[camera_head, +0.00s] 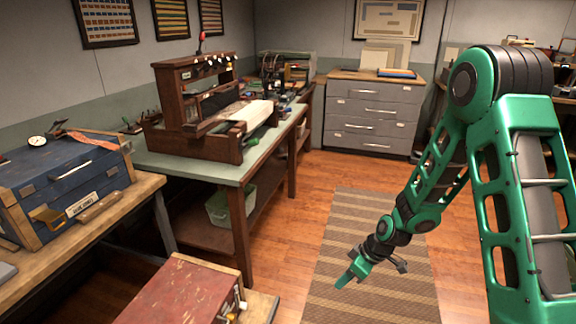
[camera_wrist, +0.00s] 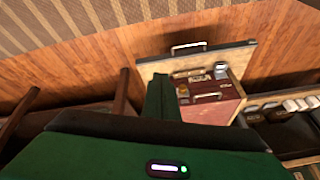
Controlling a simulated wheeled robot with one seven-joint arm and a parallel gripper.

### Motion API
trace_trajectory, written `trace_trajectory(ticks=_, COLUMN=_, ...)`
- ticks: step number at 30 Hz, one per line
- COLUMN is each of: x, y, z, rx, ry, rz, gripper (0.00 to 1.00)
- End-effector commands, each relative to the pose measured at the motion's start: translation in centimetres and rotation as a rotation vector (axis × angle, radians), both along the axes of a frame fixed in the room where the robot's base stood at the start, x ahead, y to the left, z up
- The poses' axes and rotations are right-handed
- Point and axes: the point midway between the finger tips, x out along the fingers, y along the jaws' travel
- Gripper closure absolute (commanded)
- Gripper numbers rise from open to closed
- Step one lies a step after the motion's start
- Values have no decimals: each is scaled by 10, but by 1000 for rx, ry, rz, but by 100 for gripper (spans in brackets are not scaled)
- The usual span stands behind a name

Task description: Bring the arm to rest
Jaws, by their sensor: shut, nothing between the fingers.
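My gripper (camera_head: 346,277) hangs at the end of my green arm, in the lower middle of the head view, above the striped rug. Its fingers are together with nothing between them. The arm reaches down and to the left from the right side of the view. In the wrist view the green gripper (camera_wrist: 161,95) points away from the camera, toward the wooden floor and a red-topped case. No object touches the fingers in either view.
A red case (camera_head: 180,292) stands low at the bottom. A workbench (camera_head: 190,165) carries a wooden loom-like device (camera_head: 195,110). A blue chest (camera_head: 65,180) sits at left. Grey drawers (camera_head: 370,115) stand at the back. The striped rug (camera_head: 375,235) and floor around it are clear.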

Motion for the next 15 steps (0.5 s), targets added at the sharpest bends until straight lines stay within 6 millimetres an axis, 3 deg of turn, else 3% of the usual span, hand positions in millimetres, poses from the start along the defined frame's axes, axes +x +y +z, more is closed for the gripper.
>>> trace_trajectory(ticks=1, x=-1, y=-16, z=17, rx=-24, ry=6, rz=-38, gripper=100)
trace_trajectory(ticks=8, x=-25, y=-87, z=80, rx=-129, ry=81, rz=-251, gripper=100)
trace_trajectory(ticks=15, x=-72, y=-152, z=143, rx=-211, ry=155, rz=-516, gripper=100)
